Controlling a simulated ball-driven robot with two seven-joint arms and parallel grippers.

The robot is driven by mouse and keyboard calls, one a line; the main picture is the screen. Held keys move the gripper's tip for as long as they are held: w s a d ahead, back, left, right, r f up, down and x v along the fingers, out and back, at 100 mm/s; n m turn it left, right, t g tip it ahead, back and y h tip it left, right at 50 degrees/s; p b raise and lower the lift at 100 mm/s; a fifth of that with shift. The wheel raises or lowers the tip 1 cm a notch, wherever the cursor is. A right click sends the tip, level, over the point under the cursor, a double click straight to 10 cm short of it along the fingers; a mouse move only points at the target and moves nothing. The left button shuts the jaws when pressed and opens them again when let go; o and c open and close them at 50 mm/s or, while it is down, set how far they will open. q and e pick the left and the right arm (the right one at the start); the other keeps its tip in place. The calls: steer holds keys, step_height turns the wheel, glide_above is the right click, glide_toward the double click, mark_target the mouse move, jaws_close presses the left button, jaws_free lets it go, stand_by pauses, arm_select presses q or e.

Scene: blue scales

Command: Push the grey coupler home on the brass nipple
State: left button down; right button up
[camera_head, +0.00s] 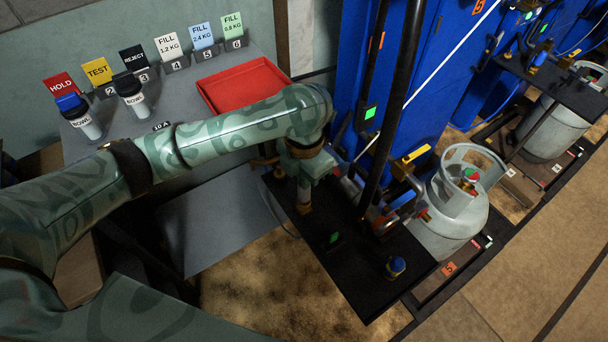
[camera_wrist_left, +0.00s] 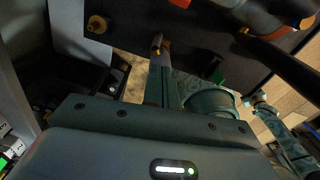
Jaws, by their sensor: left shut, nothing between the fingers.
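My left gripper (camera_head: 304,207) points down over the black shelf (camera_head: 362,290), left of the dark upright pole. Its fingers are closed with nothing visible between them. In the left wrist view its closed fingers (camera_wrist_left: 160,68) reach up over the dark shelf, with a brass-coloured spot at their tip. A grey fitting with red and blue parts (camera_head: 400,201), possibly the coupler, sits beside the pole, right of the gripper and apart from it. I cannot pick out the brass nipple with certainty; a brass ring (camera_wrist_left: 97,24) shows on the shelf in the wrist view. My right gripper is not visible.
A blue-topped knob (camera_head: 396,266) and a green tag (camera_head: 335,238) stand on the shelf. A grey gas cylinder (camera_head: 448,232) stands to the right and the dark pole (camera_head: 388,110) rises beside the gripper. A red tray (camera_head: 240,84) and two bowl-labelled jars are on the grey bench.

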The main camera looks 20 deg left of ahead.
arm_select(q)
steer(key=shift+s+f, duration=0.1)
steer(key=shift+f, duration=0.15)
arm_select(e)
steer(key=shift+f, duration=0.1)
